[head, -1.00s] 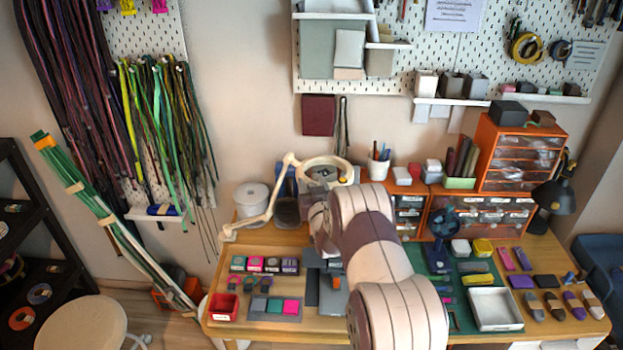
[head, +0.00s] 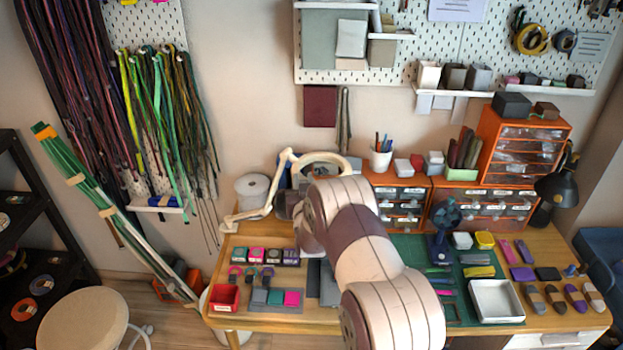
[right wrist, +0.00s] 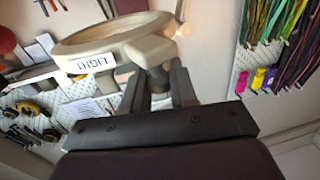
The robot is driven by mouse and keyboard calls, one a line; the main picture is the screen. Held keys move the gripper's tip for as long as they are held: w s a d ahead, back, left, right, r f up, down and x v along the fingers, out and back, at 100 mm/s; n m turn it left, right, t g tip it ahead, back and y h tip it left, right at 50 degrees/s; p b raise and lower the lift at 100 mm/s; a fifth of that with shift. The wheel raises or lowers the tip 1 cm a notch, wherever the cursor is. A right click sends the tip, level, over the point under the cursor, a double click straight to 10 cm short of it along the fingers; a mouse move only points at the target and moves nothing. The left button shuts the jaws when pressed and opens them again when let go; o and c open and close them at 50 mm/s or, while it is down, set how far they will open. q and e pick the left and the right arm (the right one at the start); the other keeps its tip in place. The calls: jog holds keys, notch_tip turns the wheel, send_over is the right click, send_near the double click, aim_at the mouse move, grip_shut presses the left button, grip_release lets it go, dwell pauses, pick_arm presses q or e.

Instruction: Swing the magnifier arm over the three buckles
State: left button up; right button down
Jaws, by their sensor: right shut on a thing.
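The magnifier (head: 338,157) has a cream ring on a jointed cream arm (head: 275,183) at the back left of the table. In the right wrist view its ring (right wrist: 82,43) is close up, with a "LIGHT" label and a rounded cream knob. My right gripper (right wrist: 158,88) is shut on the knob end of the magnifier. In the head view my right gripper (head: 292,204) is beside the ring and partly hidden by my own arm. Three small buckle-like pieces (head: 251,272) lie in a row at the left of the table, below and left of the ring. My left gripper is out of view.
A red bin (head: 224,297) and a grey tray with coloured tiles (head: 291,298) are at the table's front left. A white spool (head: 252,191) stands behind the magnifier arm. Orange drawers (head: 402,205) and a small blue fan (head: 446,214) are to the right.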

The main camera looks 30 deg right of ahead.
jog(key=s+a+m+g+h+b, duration=0.1)
jog(key=a+m+g+h+b, duration=0.4)
jog(key=a, duration=1.7)
jog(key=shift+s+r+m+g+h, duration=0.25)
jog(key=shift+m+g+h, duration=0.25)
jog(key=shift+h, duration=0.7)
jog(key=c, duration=1)
grip_release()
jog(key=b+v, duration=0.4)
jog(key=v, duration=0.8)
jog(key=shift+s+a, duration=0.2)
jog(key=shift+s, duration=0.05)
jog(key=shift+f, duration=0.1)
